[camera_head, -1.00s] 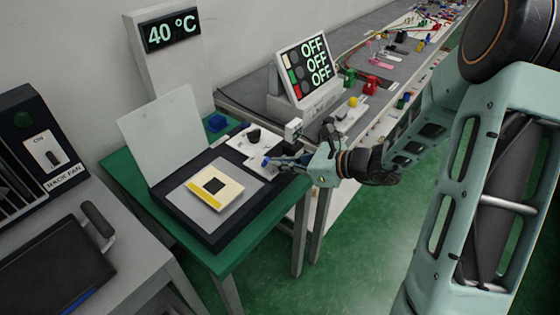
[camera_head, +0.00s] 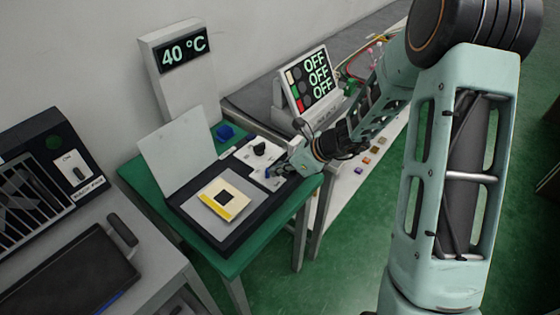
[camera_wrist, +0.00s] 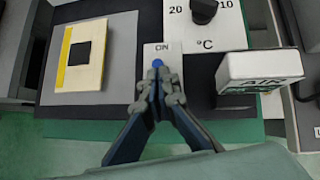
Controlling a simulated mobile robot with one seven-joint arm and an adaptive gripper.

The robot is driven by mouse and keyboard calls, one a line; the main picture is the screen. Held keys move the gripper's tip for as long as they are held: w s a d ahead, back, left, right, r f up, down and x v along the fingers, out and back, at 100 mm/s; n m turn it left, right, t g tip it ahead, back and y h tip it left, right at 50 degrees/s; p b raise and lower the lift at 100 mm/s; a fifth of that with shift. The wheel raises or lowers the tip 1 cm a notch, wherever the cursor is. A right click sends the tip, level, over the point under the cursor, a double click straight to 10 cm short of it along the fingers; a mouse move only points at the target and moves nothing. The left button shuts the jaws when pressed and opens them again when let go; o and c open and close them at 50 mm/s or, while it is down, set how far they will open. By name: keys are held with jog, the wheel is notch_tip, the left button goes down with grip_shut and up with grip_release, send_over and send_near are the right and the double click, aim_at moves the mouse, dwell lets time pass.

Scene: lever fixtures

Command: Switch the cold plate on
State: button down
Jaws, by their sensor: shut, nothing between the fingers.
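The cold plate (camera_head: 186,206) is a black base with a grey top on a green table. On it lies a cream block (camera_head: 236,206) with a yellow edge and a dark square; it also shows in the wrist view (camera_wrist: 88,72). Beside it, in the wrist view, is a white switch plate (camera_wrist: 152,50) marked ON, with a blue-tipped lever (camera_wrist: 157,63). My gripper (camera_wrist: 159,84) is shut and empty, its fingertips right at the lever and partly hiding it. Whether they touch, I cannot tell. In the head view my gripper (camera_head: 276,172) is over that plate.
A black dial (camera_wrist: 203,10) marked 20, 10 and °C is beside the switch. A white box marked AIR (camera_wrist: 262,68) stands close right of my gripper. A display (camera_head: 184,51) reads 40 °C. A panel (camera_head: 307,80) reads OFF three times. A blue block (camera_head: 225,132) lies behind.

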jog(key=shift+w+a+r+p, duration=0.2)
jog(key=shift+a+r+p, duration=0.1)
jog(key=shift+p, duration=0.2)
jog(key=shift+w+a, duration=0.4)
jog(key=shift+a, duration=0.05)
jog(key=shift+r, duration=0.1)
jog(key=shift+r+p, duration=0.7)
jog(key=shift+r, duration=0.1)
jog(key=s+d+r+p, duration=0.1)
jog(key=d+r+p, duration=0.2)
jog(key=r+p, duration=0.3)
jog(key=shift+d+r+p, duration=0.25)
jog(key=shift+r+p, duration=0.05)
jog(key=shift+r, duration=1.35)
